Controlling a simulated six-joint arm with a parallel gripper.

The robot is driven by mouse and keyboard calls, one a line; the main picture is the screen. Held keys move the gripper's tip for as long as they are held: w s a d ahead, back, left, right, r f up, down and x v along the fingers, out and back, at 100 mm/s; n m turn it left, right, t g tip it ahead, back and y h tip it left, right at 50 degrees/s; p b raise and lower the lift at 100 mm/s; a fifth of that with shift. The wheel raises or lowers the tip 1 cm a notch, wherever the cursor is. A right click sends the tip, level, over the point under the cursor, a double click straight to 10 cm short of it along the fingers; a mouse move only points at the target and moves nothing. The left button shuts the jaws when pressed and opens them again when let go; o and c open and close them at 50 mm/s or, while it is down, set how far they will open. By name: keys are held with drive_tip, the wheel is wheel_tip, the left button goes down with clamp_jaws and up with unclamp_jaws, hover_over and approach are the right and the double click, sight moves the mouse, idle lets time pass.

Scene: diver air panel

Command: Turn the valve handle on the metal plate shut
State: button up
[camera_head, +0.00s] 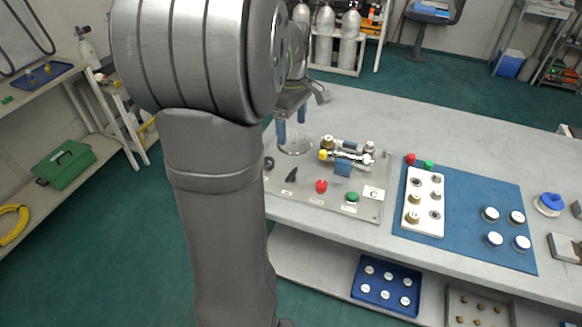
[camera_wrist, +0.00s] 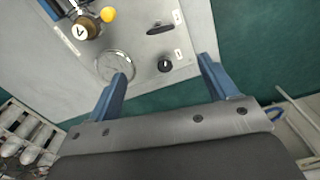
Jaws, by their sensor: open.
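The metal plate (camera_head: 310,195) lies on the workbench. A black elongated handle (camera_head: 291,175) stands on it, left of a red knob (camera_head: 321,186); it also shows in the wrist view (camera_wrist: 160,29). A round black knob (camera_head: 268,163) sits at the plate's left end and shows in the wrist view (camera_wrist: 165,66). A brass pipe assembly with a yellow end (camera_head: 324,155) lies along the back. I cannot tell for certain which part is the valve handle. My gripper (camera_head: 291,132) is open and empty above the plate's left end, apart from the knobs; its fingers (camera_wrist: 163,68) show in the wrist view.
A round gauge (camera_wrist: 115,66) lies near one finger. A green knob (camera_head: 352,197) is on the plate's right. A blue mat (camera_head: 465,215) holds a white block (camera_head: 424,202) and several white-topped caps. The bench behind the plate is clear.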

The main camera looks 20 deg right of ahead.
sight(292, 173)
wheel_tip(292, 173, down, 16)
drive_tip(key=shift+r, duration=0.1)
idle(0.4)
drive_tip(key=c, duration=1)
